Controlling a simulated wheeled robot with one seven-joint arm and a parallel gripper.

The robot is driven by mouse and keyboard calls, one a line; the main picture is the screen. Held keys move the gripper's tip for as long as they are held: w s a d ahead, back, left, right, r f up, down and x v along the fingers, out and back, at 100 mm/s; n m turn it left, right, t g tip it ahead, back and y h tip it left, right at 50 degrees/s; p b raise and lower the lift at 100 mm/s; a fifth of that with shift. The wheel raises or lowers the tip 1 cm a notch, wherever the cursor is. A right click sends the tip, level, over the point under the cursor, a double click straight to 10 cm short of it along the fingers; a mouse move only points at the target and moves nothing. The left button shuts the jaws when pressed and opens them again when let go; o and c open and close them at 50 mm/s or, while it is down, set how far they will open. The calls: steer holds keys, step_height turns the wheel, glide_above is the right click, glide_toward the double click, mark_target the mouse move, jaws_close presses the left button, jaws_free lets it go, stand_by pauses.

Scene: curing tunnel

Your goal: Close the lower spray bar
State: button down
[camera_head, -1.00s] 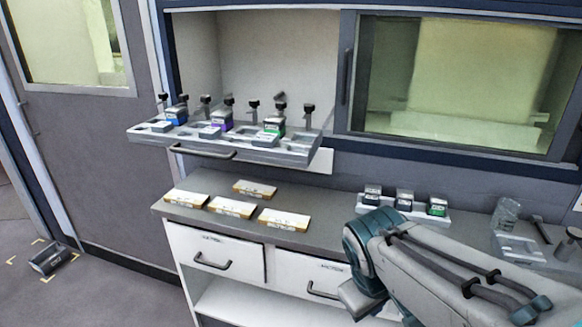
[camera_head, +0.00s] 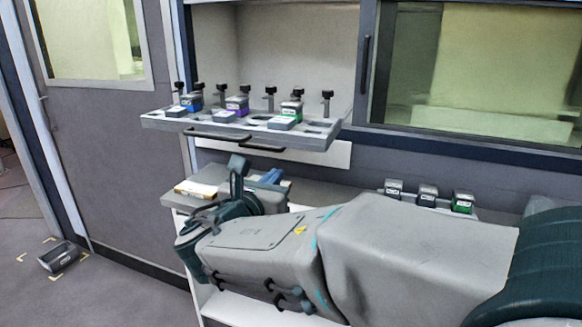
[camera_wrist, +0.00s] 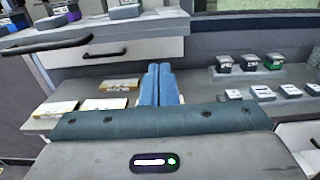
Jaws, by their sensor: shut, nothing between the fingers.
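No part is readably marked as the lower spray bar. A white panel (camera_wrist: 118,45) with a dark bar handle (camera_wrist: 105,55) is set under the grey tray in the wrist view. In the head view the white panel (camera_head: 325,153) and its handle (camera_head: 262,148) show under the tray edge. My gripper (camera_wrist: 157,82) is shut and empty, its blue fingers together, pointing toward the bench back, below and right of that handle in the wrist picture. In the head view my gripper (camera_head: 272,177) is above the counter, partly hidden by my wrist, apart from the handle.
The grey tray (camera_head: 160,122) juts out above, with its own handle (camera_head: 205,135) and several coloured blocks. Gold-white packs (camera_wrist: 103,104) lie on the counter left of my fingers. Dark pots (camera_wrist: 248,62) stand at right. A dark box (camera_head: 58,256) sits on the floor.

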mark_target(302, 148)
steer(key=x, duration=1.3)
steer(key=shift+w+d+p, duration=0.15)
steer(key=shift+w+p, duration=0.2)
steer(key=shift+p, duration=0.05)
